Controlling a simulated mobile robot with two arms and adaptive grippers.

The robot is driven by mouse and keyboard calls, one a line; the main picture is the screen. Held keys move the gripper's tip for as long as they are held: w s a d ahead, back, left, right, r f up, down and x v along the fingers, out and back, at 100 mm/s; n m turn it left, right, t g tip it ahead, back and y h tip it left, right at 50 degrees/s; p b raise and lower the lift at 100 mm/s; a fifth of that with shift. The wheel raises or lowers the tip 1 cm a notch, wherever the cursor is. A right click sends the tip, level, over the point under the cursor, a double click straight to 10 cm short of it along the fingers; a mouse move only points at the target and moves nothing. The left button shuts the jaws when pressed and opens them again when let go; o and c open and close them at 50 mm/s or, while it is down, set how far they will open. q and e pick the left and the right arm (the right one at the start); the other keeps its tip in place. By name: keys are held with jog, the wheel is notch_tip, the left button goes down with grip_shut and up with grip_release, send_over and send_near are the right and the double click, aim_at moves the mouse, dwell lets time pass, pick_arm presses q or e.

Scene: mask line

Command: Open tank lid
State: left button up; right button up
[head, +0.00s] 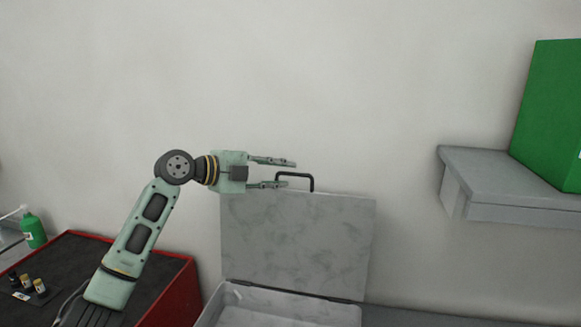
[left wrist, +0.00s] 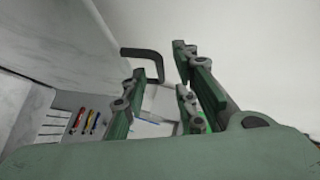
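The grey tank (head: 285,309) stands low in the middle of the head view. Its marbled grey lid (head: 298,245) stands raised, about upright, at the back of the tank. A black handle (head: 299,175) sticks up from the lid's top edge; it also shows in the left wrist view (left wrist: 145,55). My left gripper (head: 294,174) is open at the lid's top edge, with its fingers apart and the handle close to the fingertips. I cannot tell whether a finger touches the handle. My right gripper is in neither view.
A red-sided cabinet with a dark top (head: 165,262) stands at the left, with small bottles on it and a green bottle (head: 33,231) beyond. A grey shelf (head: 500,180) at the right bears a green box (head: 552,115). The wall above the lid is clear.

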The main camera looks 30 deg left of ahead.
aim_at(287, 175)
pick_arm(q)
jog(key=p+x, duration=0.1)
jog(key=x, duration=0.3)
jog(key=shift+a, duration=0.1)
jog(key=shift+w+f, duration=0.1)
jog(key=shift+w, duration=0.05)
grip_shut()
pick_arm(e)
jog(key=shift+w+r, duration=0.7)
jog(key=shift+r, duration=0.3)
pick_arm(q)
jog(key=shift+f, duration=0.1)
